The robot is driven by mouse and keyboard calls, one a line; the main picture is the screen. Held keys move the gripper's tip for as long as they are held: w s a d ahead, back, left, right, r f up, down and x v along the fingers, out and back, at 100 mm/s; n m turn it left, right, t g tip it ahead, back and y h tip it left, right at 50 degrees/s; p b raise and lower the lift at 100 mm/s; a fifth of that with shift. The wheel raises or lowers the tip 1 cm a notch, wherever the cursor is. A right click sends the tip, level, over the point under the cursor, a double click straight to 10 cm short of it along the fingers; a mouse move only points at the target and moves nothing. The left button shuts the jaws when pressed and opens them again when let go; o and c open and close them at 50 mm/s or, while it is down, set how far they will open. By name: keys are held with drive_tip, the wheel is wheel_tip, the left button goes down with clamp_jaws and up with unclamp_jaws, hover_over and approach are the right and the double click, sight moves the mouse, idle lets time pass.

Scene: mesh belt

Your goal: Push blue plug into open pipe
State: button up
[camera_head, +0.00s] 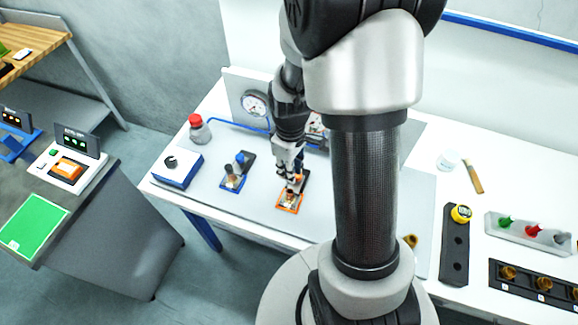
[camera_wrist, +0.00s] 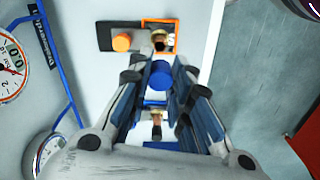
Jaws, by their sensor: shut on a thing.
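My gripper (camera_head: 290,182) reaches down over the orange-framed fixture (camera_head: 289,208) on the white bench. In the wrist view its two fingers (camera_wrist: 161,68) are closed around a blue round plug (camera_wrist: 161,76). Just beyond the plug, an open brass pipe end (camera_wrist: 160,41) stands in the orange frame (camera_wrist: 178,23), apart from the plug in the picture. An orange plug (camera_wrist: 122,43) sits on the dark plate beside that pipe. Another brass pipe (camera_wrist: 157,130) shows between the fingers, near blue material. The height of the held plug over the bench cannot be told.
A blue-framed fixture (camera_head: 232,182) stands left of the gripper, near a blue box with a black knob (camera_head: 172,162). A red-capped bottle (camera_head: 199,130) and a gauge (camera_head: 255,104) are behind. Trays of plugs (camera_head: 530,232) lie at the right.

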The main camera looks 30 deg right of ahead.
drive_tip(key=shift+f, duration=0.1)
drive_tip(key=shift+f+b, duration=2.35)
drive_tip(key=shift+f, duration=0.5)
drive_tip(key=shift+f+b, duration=1.25)
drive_tip(key=shift+f, duration=0.15)
drive_tip(key=o, duration=1)
drive_tip(key=shift+r, duration=0.1)
wheel_tip(320, 180, up, 12)
drive_tip(key=shift+f, duration=0.1)
